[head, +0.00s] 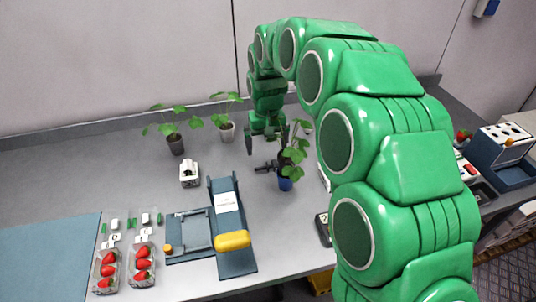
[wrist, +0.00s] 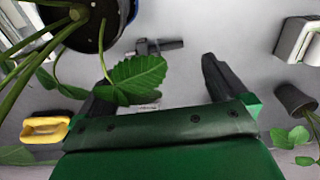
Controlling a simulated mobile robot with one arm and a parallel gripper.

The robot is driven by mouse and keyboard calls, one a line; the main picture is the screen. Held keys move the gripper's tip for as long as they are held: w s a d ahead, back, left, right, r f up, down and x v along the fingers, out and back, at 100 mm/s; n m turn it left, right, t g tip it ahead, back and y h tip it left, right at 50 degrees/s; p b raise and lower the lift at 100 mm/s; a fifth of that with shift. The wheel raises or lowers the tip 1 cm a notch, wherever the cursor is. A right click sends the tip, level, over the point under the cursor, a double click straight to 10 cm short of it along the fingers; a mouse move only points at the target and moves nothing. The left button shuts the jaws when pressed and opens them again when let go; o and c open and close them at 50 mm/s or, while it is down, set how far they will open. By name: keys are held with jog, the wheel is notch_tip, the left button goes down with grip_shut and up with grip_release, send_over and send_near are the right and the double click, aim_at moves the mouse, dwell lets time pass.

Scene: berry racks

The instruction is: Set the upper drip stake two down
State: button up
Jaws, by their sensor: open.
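My gripper (head: 265,132) is open and empty above the back of the bench; its two dark fingers also show in the wrist view (wrist: 160,75). A small dark fitting with a crosspiece (head: 265,167) lies below it, left of a plant in a blue pot (head: 285,184). The fitting shows between and beyond the fingers in the wrist view (wrist: 160,46). I cannot tell whether it is a drip stake, and no other stake is clear. A green leaf (wrist: 135,78) of the potted plant overlaps the left finger in the wrist view.
Two potted plants (head: 174,144) (head: 227,131) stand by the back wall. A white device (head: 189,173) is left of my gripper. A blue-grey stand with a yellow handle (head: 233,240) and strawberry punnets (head: 141,268) are nearer. My arm hides much of the right.

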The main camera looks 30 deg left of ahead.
jog(key=shift+r, duration=1.85)
jog(key=shift+d, duration=0.1)
